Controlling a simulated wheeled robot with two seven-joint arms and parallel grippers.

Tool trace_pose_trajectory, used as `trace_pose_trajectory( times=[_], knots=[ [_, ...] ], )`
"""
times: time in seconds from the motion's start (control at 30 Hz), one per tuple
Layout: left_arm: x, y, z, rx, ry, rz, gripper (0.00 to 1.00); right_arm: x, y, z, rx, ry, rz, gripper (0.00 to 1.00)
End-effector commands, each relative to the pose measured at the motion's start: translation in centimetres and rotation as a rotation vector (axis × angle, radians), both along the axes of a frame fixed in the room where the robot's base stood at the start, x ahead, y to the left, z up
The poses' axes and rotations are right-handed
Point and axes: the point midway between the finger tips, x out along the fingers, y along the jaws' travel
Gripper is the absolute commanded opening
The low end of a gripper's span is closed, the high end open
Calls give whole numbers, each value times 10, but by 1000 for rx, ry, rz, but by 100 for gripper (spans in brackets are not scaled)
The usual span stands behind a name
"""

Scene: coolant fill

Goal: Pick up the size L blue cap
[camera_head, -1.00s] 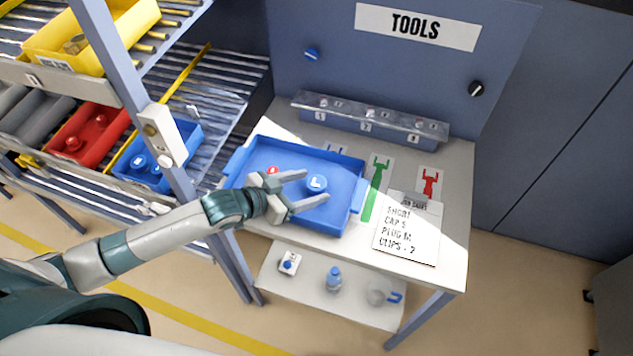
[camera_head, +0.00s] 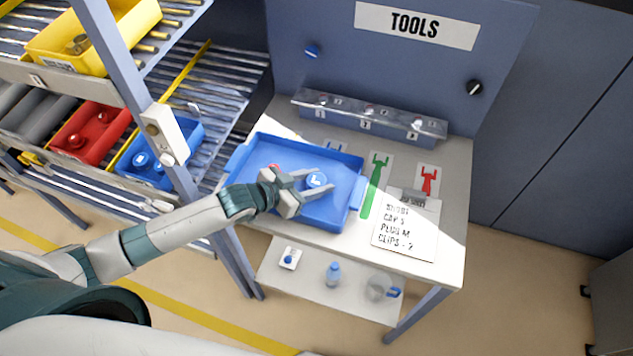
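The blue cap (camera_head: 316,180) marked with a white L lies in the blue tray (camera_head: 345,158) on the table. My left gripper (camera_head: 326,182) reaches into the tray from the left. Its two fingers are apart, one on the far side of the cap and one on the near side. Whether the fingers touch the cap cannot be told. A red cap (camera_head: 274,169) is in the tray behind my gripper, mostly hidden by it. My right gripper is not in view.
A clipboard (camera_head: 408,225) lies right of the tray, beside green (camera_head: 376,180) and red (camera_head: 429,180) tool outlines. A clear-covered rack (camera_head: 368,118) stands behind. A shelf post (camera_head: 135,85) stands left of the table, close to my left arm.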

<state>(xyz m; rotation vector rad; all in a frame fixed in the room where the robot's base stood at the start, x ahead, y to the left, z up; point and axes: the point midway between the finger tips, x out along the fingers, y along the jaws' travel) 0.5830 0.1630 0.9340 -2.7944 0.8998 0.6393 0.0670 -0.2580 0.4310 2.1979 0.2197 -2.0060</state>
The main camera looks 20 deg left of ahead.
Motion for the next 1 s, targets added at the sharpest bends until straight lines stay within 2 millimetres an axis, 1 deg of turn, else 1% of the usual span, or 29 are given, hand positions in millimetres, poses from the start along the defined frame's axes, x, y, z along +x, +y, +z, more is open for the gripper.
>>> trace_pose_trajectory(
  times=[0.3, 0.47, 0.63, 0.77, 1.0],
  knots=[
    [0, 0, 1, 0, 0, 0, 20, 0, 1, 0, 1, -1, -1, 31],
    [0, 0, 6, -1, -2, 0, 20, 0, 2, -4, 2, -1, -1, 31],
    [0, 0, 20, -1, -2, -1, 20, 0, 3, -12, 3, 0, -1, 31],
    [1, 0, 39, 0, -5, -2, 20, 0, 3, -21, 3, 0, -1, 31],
    [-4, -45, 65, -7, -5, -3, 20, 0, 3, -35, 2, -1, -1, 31]
  ],
)
